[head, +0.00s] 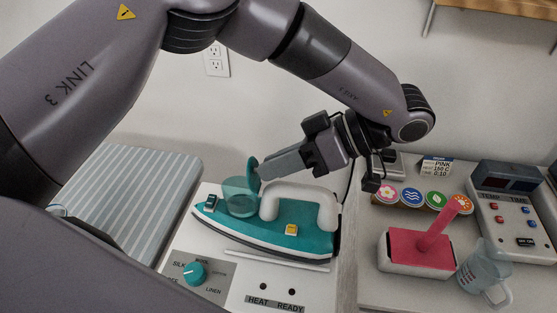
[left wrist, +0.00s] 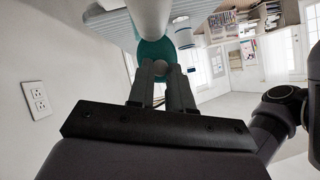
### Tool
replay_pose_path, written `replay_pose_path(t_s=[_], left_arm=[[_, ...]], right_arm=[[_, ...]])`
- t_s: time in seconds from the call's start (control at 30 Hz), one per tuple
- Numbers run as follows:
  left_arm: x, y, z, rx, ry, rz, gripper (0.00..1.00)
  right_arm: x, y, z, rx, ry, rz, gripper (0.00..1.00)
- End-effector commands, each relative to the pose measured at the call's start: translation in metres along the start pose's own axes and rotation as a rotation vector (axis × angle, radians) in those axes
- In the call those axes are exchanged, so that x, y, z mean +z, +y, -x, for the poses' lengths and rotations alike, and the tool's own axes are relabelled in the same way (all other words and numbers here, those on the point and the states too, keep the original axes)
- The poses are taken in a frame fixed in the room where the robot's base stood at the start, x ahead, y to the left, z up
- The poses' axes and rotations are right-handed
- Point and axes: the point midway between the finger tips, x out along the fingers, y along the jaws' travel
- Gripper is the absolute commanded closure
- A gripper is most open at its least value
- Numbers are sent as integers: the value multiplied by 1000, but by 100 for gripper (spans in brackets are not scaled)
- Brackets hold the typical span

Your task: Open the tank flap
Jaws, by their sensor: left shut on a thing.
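The teal iron (head: 262,233) with a white handle (head: 327,213) lies on the white control stand. Its translucent teal tank (head: 239,198) is near its front, to the left of the handle. The round teal tank flap (head: 252,169) stands upright, raised above the tank's rim. My left gripper (head: 262,171) reaches in from the right and is shut on the flap. In the left wrist view, the fingertips (left wrist: 161,74) close on a small grey knob on the teal flap (left wrist: 156,50). The fingers partly hide the flap there. My right gripper is not in view.
A dial (head: 194,273) marks the stand's front. A striped grey board (head: 135,200) lies at left. On the right are a pink-topped block with a handle (head: 420,255), a clear jug (head: 483,271), round coloured badges (head: 411,197) and a button panel (head: 510,212).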

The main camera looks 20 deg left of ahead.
Motion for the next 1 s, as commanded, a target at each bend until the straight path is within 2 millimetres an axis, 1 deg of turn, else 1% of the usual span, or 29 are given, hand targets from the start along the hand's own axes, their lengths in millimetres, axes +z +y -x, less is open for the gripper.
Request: replay_pose_path(t_s=[0.13,0.17,0.2,0.23,0.87,1.0], left_arm=[[2,0,-1,-1,-2,-4,100],[2,0,-1,-1,-3,-4,77],[2,0,-1,-1,-2,-4,64],[2,0,-1,-1,-2,-4,54],[0,0,0,1,-4,-2,54],[-1,0,-2,7,-29,-6,54]], right_arm=[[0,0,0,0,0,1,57],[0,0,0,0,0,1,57],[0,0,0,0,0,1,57],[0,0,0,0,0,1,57],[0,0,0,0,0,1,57],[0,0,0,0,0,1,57]])
